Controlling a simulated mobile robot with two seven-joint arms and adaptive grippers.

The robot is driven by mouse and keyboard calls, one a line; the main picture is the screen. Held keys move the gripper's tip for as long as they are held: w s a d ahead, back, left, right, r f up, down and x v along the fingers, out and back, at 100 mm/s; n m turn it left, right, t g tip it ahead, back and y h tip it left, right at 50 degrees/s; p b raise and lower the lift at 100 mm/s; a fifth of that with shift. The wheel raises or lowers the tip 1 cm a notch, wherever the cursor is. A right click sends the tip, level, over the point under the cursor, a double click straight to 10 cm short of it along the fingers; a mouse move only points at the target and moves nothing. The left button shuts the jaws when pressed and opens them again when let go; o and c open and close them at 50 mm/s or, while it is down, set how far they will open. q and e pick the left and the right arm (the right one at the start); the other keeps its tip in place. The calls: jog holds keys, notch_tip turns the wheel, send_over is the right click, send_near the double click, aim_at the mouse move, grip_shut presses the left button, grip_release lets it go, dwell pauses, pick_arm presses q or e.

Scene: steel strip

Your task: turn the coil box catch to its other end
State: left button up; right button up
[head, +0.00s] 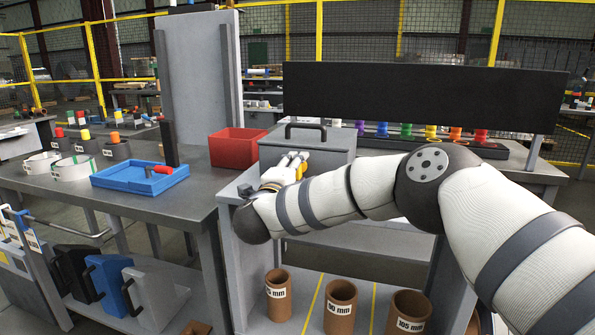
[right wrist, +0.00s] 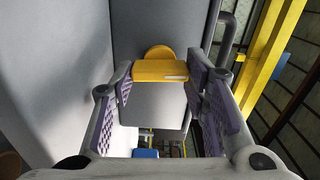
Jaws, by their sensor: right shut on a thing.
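The coil box (head: 325,160) is a grey box with a dark carrying handle on top, standing on the grey bench in the head view. Its yellow catch (right wrist: 160,70) shows in the right wrist view, a flat bar with a pale mark near its right end and a rounded yellow piece behind it. My right gripper (right wrist: 158,76) is shut on the catch, with a purple-padded finger at each end of the bar. In the head view my right gripper (head: 292,168) is at the box front, and my arm hides part of it. My left gripper is not in view.
A red bin (head: 236,148) stands left of the box. A blue tray (head: 140,179) with a red-handled tool lies on the left bench. A black panel (head: 420,98) stands behind the box, with several coloured pieces below it. Brown tubes (head: 340,307) stand on the lower shelf.

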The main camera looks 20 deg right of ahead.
jog(key=shift+m, duration=0.5)
jog(key=o, duration=1.1)
jog(key=shift+o, duration=0.2)
jog(key=shift+a, duration=0.1)
jog(key=shift+f, duration=0.2)
